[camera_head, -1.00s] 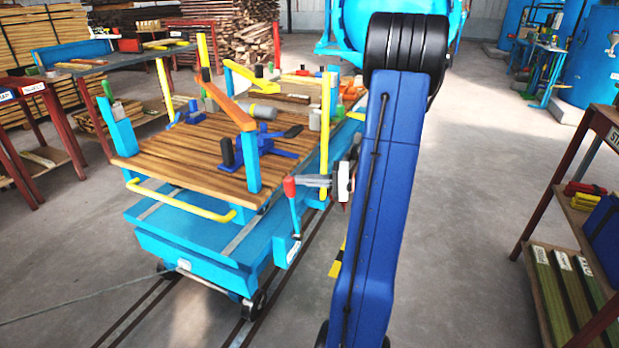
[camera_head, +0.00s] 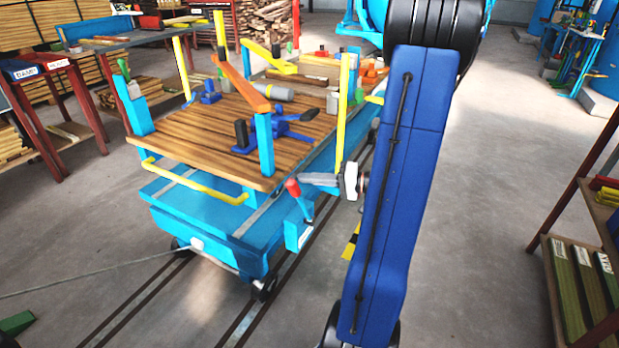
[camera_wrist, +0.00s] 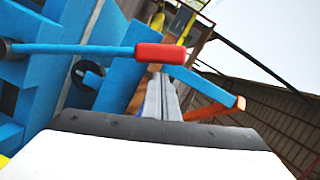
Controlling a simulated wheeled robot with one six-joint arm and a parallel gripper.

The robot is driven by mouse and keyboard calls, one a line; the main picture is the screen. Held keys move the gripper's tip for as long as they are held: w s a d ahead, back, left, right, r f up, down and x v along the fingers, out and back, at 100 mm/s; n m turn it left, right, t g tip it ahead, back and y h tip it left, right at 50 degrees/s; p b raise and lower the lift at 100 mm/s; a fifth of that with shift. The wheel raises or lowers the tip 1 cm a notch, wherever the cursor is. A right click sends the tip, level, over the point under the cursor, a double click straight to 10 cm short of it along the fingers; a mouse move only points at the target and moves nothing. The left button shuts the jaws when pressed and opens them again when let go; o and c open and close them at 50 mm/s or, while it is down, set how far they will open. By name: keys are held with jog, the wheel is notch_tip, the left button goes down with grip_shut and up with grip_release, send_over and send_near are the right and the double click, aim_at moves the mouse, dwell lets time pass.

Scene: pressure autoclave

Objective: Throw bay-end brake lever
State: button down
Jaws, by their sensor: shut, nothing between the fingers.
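The brake lever is a blue rod with a red grip (camera_head: 292,187) at the near right corner of the blue trolley (camera_head: 190,215). It leans to the left in the head view. In the wrist view the red grip (camera_wrist: 162,53) lies across the top of the picture, its blue rod (camera_wrist: 75,49) running left. My gripper (camera_head: 303,179) is shut and empty, its grey fingers pointing left at the grip. In the wrist view the fingertips (camera_wrist: 158,76) are just below the grip; I cannot tell whether they touch it.
A wooden deck (camera_head: 195,135) with clamps and posts tops the trolley. An orange-tipped blue post (camera_wrist: 205,85) is close beyond the fingers. Rails run under the trolley. A shelf rack (camera_head: 585,250) stands at the right. The floor (camera_head: 470,200) between is clear.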

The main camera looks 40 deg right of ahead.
jog(key=shift+d, duration=0.1)
jog(key=s+d+r, duration=0.2)
jog(key=s+d, duration=0.4)
jog(key=d, duration=0.3)
jog(key=shift+s+r, duration=0.35)
dwell(0.6)
jog(key=s+a+n+g+h, duration=0.15)
jog(key=a+g, duration=0.45)
jog(key=a, duration=0.6)
jog(key=s+a+n+g, duration=0.25)
jog(key=a+g, duration=0.25)
jog(key=a, duration=0.7)
jog(key=s+a+r+n+t+h, duration=0.2)
jog(key=s+a+r+h, duration=0.3)
jog(key=s+h, duration=0.3)
jog(key=shift+n, duration=0.5)
